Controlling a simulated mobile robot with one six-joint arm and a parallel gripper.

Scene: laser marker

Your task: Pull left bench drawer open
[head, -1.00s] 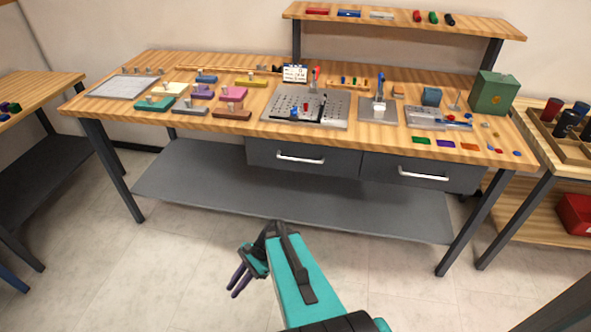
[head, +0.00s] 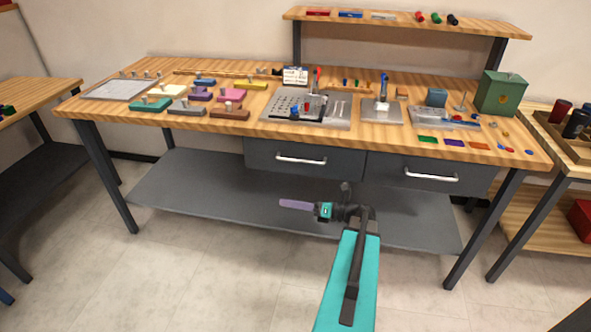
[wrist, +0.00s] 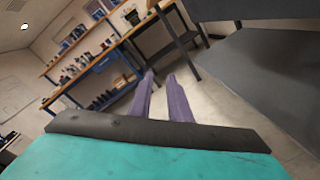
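The left bench drawer (head: 335,167) is a dark grey front under the wooden worktop, with a silver bar handle (head: 301,159). It sits flush with the bench and looks shut. My gripper (head: 284,203) is below and in front of this drawer, apart from its handle, with its purple fingers pointing left in the head view. In the wrist view, the two purple fingers (wrist: 160,76) have a gap between them and nothing in it. The left drawer's handle cannot be made out in the wrist view.
The right drawer (head: 390,172) with its own handle is also shut. A grey lower shelf (head: 200,190) lies under the bench. The worktop (head: 95,105) carries a fixture plate, coloured blocks and a green box (head: 500,97). The floor in front is clear.

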